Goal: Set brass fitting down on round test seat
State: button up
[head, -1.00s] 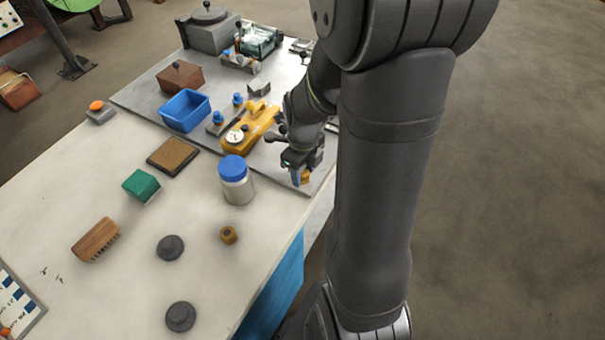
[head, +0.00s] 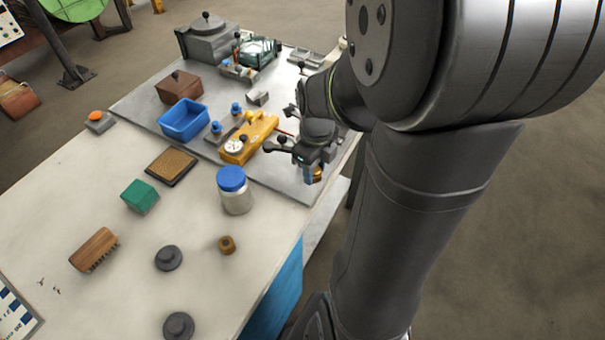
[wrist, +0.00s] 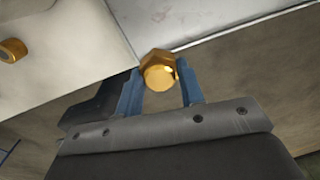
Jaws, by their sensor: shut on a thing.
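My gripper (head: 312,174) is shut on a brass fitting, which shows as a small gold-coloured piece below the jaws in the head view. In the wrist view the fitting (wrist: 158,72) has a hexagonal head and sits between the two blue fingertips (wrist: 160,90). The fitting is above the right edge of the grey plate (head: 285,183), near the bench edge; its exact height is unclear. I cannot pick out the round test seat with certainty.
A yellow fixture with a dial (head: 248,138) stands left of my gripper. A blue-lidded jar (head: 235,192), another small brass piece (head: 227,245) and two dark knobbed discs (head: 168,258) stand on the white bench. A blue bin (head: 183,120) is farther back.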

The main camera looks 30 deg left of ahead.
jog(key=w+d+r, duration=0.1)
jog(key=d+r, duration=0.4)
jog(key=d, duration=0.3)
jog(key=w+a+r, duration=0.1)
jog(key=w+a, duration=0.6)
jog(key=w, duration=0.7)
jog(key=a+f, duration=0.2)
jog(key=a, duration=0.1)
jog(key=a+f, duration=0.2)
jog(key=a, duration=0.2)
jog(key=s+a+f, duration=0.1)
jog(key=a+f, duration=0.1)
jog(key=a, duration=0.2)
jog(key=shift+a+f, duration=0.25)
jog(key=shift+f, duration=2)
jog(key=o, duration=0.7)
jog(key=shift+f, duration=0.15)
jog(key=o, duration=0.4)
